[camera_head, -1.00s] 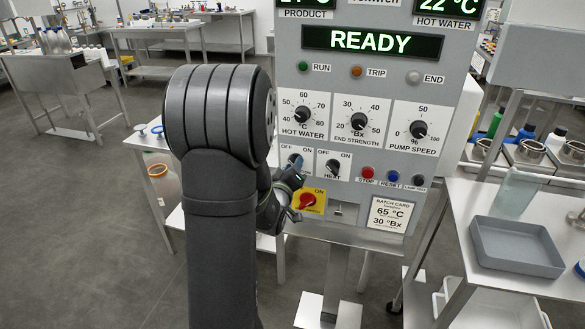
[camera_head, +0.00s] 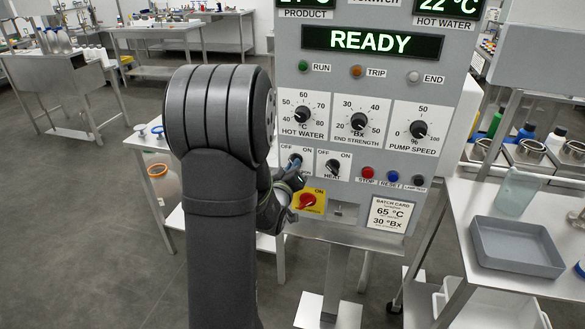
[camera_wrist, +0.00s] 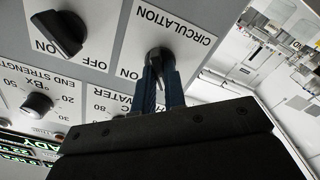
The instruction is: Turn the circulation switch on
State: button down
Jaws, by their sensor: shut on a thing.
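The circulation switch is a dark rotary knob (camera_wrist: 159,54) on a white plate lettered CIRCULATION, which appears upside down in the wrist view. My gripper (camera_wrist: 160,76) reaches the knob from below in that view, with its two blue fingers shut on it, one on each side. ON is readable beside the fingers. In the head view, the gripper (camera_head: 296,172) is at the circulation plate (camera_head: 285,149), left of the HEAT switch (camera_head: 332,166). The fingers hide much of the knob, so I cannot tell its exact setting.
The red main switch (camera_head: 307,201) on its yellow plate sits just below my gripper. Three dials are above, and STOP (camera_head: 367,173) and RESET (camera_head: 392,177) buttons are to the right. The display (camera_head: 371,41) reads READY. A grey tray (camera_head: 515,246) stands on the right table.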

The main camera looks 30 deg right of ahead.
jog(key=shift+m, duration=8.2)
jog(key=c, duration=1.5)
grip_release()
jog(key=shift+a, duration=0.1)
jog(key=v, duration=1.7)
jog(key=shift+s+a+r, duration=0.1)
jog(key=shift+s+r, duration=0.05)
